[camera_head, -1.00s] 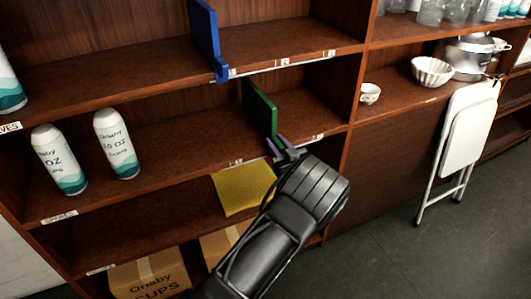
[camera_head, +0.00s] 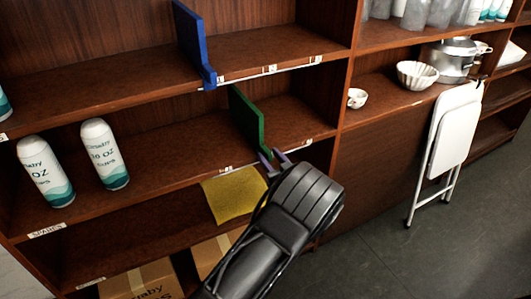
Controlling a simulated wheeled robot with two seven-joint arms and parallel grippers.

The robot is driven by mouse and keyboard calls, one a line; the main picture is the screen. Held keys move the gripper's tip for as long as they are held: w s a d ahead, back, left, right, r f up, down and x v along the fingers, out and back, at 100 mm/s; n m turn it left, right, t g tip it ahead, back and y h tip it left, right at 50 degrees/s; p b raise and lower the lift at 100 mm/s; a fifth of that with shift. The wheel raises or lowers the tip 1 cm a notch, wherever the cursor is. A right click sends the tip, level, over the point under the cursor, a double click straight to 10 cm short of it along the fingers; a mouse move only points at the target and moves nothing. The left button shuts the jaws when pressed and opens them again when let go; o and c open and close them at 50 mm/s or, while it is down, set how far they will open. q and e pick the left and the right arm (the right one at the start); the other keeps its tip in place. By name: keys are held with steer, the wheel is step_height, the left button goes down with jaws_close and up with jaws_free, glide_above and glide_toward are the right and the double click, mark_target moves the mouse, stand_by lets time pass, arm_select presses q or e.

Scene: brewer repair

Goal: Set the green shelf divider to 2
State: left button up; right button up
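The green shelf divider (camera_head: 246,116) stands upright on the middle shelf, its front end at the label strip (camera_head: 290,148), between a label on its left and one on its right. The label figures are too small to read.
A blue divider (camera_head: 190,42) stands on the shelf above. A yellow cloth (camera_head: 232,195) hangs below the strip. Cardboard boxes (camera_head: 140,282) sit at the bottom.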

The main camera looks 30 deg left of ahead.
arm_select(q)
steer(key=v, duration=0.4)
steer(key=shift+f, duration=0.1)
stand_by(0.3)
steer(key=shift+f, duration=0.35)
steer(key=s+d+f+m+g+h, duration=0.15)
steer(key=s+f+h, duration=0.25)
steer(key=f, duration=0.4)
steer(key=s+d+f+m+h, duration=0.2)
steer(key=s+d+f+h, duration=0.15)
steer(key=f, duration=0.45)
steer(key=s+d+f+m+g+h, duration=0.1)
steer(key=s+d+f+m+h, duration=0.2)
steer(key=f, duration=0.5)
steer(key=s+d+f+m+g+h, duration=0.1)
steer(key=s+d+g+h, duration=0.1)
steer(key=s+d, duration=0.3)
steer(key=s+d+g+h, duration=0.3)
steer(key=s+d, duration=0.2)
steer(key=s, duration=0.7)
steer(key=s+d+f+m+g+h, duration=0.1)
steer(key=s+d+g+h, duration=0.1)
steer(key=s+d, duration=0.4)
steer(key=shift+s+f+m+h+p, duration=0.4)
steer(key=shift+s+h, duration=0.35)
steer(key=shift+s, duration=0.45)
